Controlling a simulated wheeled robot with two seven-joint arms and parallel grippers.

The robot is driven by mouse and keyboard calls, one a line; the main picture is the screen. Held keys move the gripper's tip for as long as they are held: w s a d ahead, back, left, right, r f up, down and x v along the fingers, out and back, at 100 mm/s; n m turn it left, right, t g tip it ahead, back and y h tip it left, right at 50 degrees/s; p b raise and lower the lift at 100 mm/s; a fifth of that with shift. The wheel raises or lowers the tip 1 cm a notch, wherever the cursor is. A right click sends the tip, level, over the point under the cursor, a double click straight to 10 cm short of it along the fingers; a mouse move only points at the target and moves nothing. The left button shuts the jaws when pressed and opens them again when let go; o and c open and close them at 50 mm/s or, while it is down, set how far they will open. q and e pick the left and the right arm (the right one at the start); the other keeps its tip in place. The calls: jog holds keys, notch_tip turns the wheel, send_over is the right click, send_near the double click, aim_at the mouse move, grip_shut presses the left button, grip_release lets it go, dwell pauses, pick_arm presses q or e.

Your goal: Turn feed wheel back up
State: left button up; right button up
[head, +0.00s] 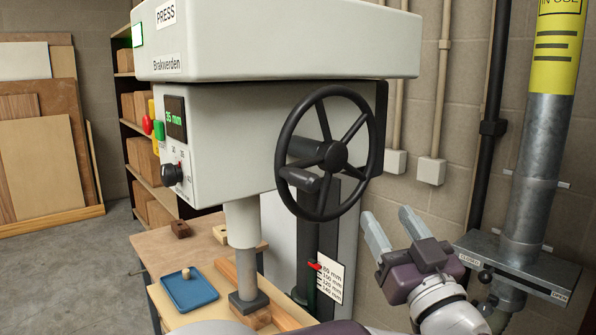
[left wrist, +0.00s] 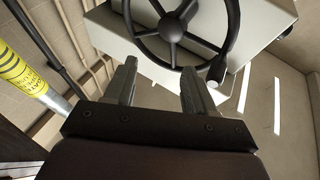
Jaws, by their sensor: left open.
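The black spoked feed wheel (head: 333,154) is on the side of the grey press (head: 225,140). Its crank handle (head: 303,180) sits at the wheel's lower left in the head view. My left gripper (head: 388,218) is open and empty, below and to the right of the wheel, apart from it. In the left wrist view the wheel (left wrist: 172,30) is beyond the open fingers (left wrist: 159,72), and the handle (left wrist: 217,72) is beyond and right of the right finger. The press display (head: 176,118) reads 35 mm. The ram (head: 243,225) reaches down to a dark pad on a wooden block. My right gripper is not in view.
A scale with a red pointer (head: 314,266) stands under the wheel. A blue tray (head: 189,289) with a small wooden piece lies on the bench. A grey duct (head: 538,160) with a yellow label and a metal plate stands at the right, near my left gripper.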

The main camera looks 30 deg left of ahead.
aim_at(298, 169)
pick_arm(q)
jog(key=s+a+r+n+g+y, duration=0.2)
jog(key=s+a+n+g+y, duration=0.25)
jog(key=s+g, duration=0.2)
jog(key=shift+m+g+y, duration=0.25)
jog(key=shift+g, duration=0.2)
jog(key=p+x, duration=0.1)
jog(key=x, duration=0.2)
jog(key=p+x, duration=0.1)
jog(key=x, duration=0.3)
jog(key=p+x, duration=0.2)
jog(key=x, duration=0.1)
jog(key=shift+w+a+r, duration=0.15)
jog(key=shift+w+a, duration=0.1)
jog(key=shift+w, duration=0.25)
jog(key=shift+w+a+r, duration=0.1)
jog(key=shift+w+a, duration=0.05)
jog(key=shift+a, duration=0.2)
grip_shut()
